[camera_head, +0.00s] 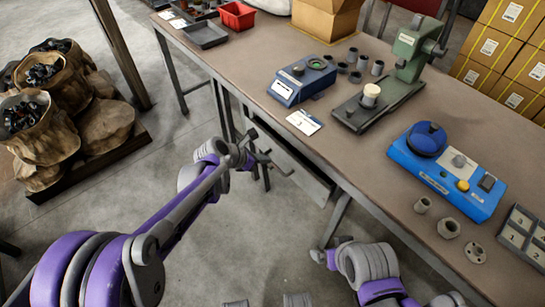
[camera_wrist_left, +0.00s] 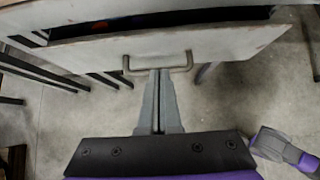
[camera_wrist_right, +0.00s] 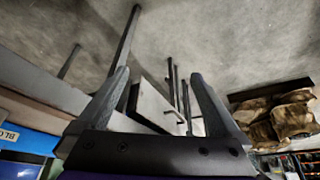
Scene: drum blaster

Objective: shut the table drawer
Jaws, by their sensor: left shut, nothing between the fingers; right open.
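The table drawer (camera_head: 303,174) sticks out from under the long side of the brown table (camera_head: 370,150). In the left wrist view its pale front panel (camera_wrist_left: 230,46) crosses the top, with a dark gap showing behind its upper edge. A grey bar handle (camera_wrist_left: 158,67) is on the panel. My left gripper (camera_head: 262,160) is shut and empty, its fingertips at the handle (camera_wrist_left: 159,72); I cannot tell whether they touch. My right gripper (camera_wrist_right: 160,75) is open and empty, low beside the table, apart from the drawer, which shows between its fingers (camera_wrist_right: 154,107).
On the table stand a green press (camera_head: 405,65), a blue device with a round dome (camera_head: 445,170), a blue box (camera_head: 302,80) and several grey fittings. Sacks on a pallet (camera_head: 65,110) lie at the left. Table legs flank the drawer; the floor before it is clear.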

